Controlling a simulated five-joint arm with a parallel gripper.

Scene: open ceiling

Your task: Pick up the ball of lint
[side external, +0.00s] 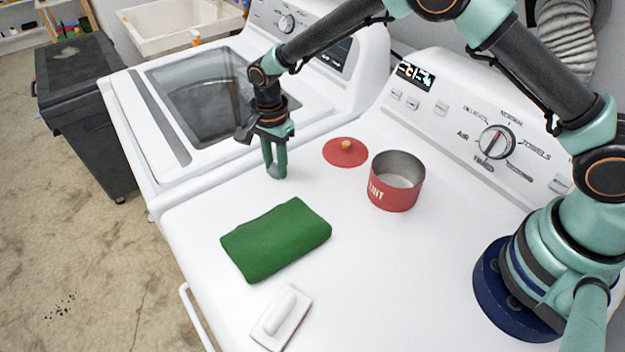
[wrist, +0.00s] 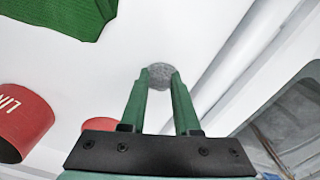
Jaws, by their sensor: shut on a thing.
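The ball of lint (wrist: 160,75) is a small grey fuzzy ball. In the wrist view it sits between the tips of my gripper's two green fingers. My gripper (wrist: 160,80) is shut on it, with a finger against each side. In the side external view my gripper (side external: 276,172) points down at the far left part of the white dryer top, left of the red lid. The tips are at or just above the surface; I cannot tell which. Only a little grey of the ball shows there, mostly hidden by the fingers.
An open red lint tin (side external: 392,192) stands right of my gripper, its red lid (side external: 345,153) with a knob lying flat nearby. A folded green cloth (side external: 276,240) and a white block with a handle (side external: 281,318) lie in front. A washer (side external: 172,120) stands at left.

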